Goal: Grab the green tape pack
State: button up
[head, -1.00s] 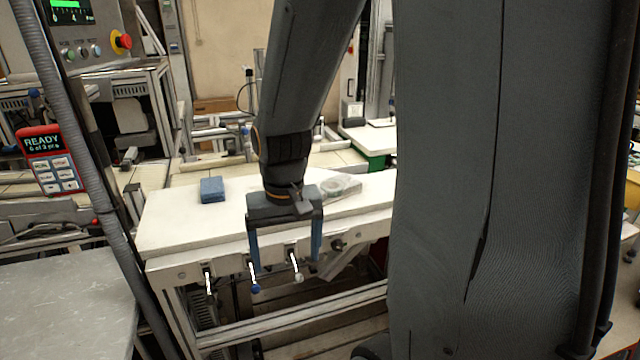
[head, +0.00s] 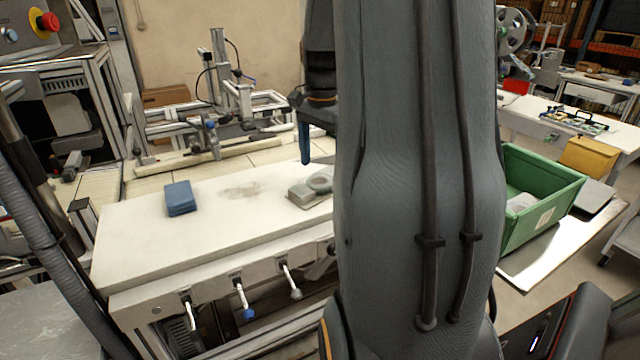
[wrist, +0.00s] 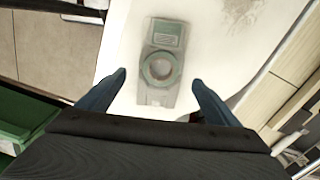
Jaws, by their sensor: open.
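The green tape pack, a clear flat pack with a greenish ring and label, lies on the white table near its right end. It shows in the wrist view (wrist: 161,90) and, partly hidden behind my arm, in the head view (head: 308,190). My gripper (wrist: 159,77) is open and empty. In the wrist view its two blue fingers point toward the pack, one on each side of its near end, apparently above it. In the head view only one finger shows, above and behind the pack; the other is hidden by my arm.
A blue block (head: 180,198) lies on the left of the white table (head: 150,245). A green bin (head: 540,205) holding a clear pack stands at the right. Handles (head: 243,300) stick out along the table's front edge. A metal fixture (head: 225,110) stands behind.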

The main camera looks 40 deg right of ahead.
aim_at(320, 180)
jog(key=f+p, duration=0.1)
jog(key=f, duration=0.3)
jog(key=shift+a, duration=0.2)
jog(key=c, duration=1.3)
jog(key=shift+o, duration=0.2)
